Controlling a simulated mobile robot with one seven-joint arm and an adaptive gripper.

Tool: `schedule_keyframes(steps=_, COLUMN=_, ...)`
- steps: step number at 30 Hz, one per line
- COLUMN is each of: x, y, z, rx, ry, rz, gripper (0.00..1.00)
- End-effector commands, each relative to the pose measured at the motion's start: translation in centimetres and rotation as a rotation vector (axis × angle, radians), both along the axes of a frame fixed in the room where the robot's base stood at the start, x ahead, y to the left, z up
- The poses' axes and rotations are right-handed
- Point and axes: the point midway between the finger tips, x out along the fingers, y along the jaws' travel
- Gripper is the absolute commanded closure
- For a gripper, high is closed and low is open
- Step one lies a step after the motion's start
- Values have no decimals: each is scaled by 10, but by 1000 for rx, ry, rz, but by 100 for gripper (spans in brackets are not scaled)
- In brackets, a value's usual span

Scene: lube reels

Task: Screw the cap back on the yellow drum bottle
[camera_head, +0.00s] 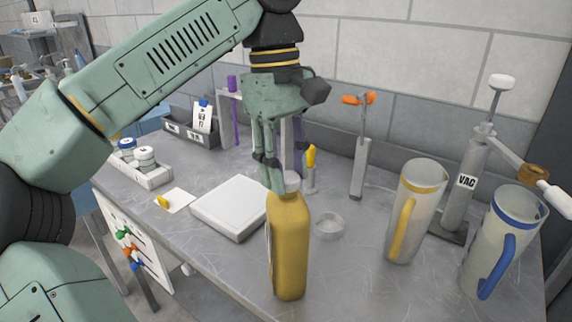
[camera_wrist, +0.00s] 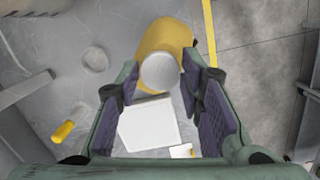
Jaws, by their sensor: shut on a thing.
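The yellow drum bottle (camera_head: 288,250) stands upright near the front of the grey bench. Its grey-white cap (camera_head: 292,180) sits at the bottle's mouth, in line with the neck. My gripper (camera_head: 278,184) points down over the bottle, with its fingertips at the cap's sides. In the wrist view the cap (camera_wrist: 160,71) lies between the two fingertips (camera_wrist: 160,64), with the yellow bottle (camera_wrist: 165,37) right behind it. My gripper is shut on the cap. The threads are hidden, so I cannot tell how tightly it is seated.
A clear round dish (camera_head: 329,226) lies just right of the bottle. A white flat plate (camera_head: 230,208) lies to its left. A yellow-handled jug (camera_head: 415,215), a blue-handled jug (camera_head: 497,250) and a VAC pump (camera_head: 465,180) stand at the right. The front edge is close.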

Motion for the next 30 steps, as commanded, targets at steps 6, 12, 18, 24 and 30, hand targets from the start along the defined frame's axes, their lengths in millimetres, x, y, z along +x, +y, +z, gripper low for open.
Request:
schedule_keyframes(steps=6, x=0, y=0, z=0, rx=3, ry=-1, rz=-128, gripper=77)
schedule_keyframes(steps=12, x=0, y=-1, z=0, rx=3, ry=0, rz=-379, gripper=77)
schedule_keyframes(steps=18, x=0, y=-1, z=-1, rx=0, ry=1, rz=-452, gripper=77)
schedule_keyframes(steps=24, x=0, y=-1, z=-1, rx=0, ry=0, rz=-455, gripper=77)
schedule_keyframes(steps=30, x=0, y=-2, z=-1, rx=3, ry=1, rz=-654, gripper=77)
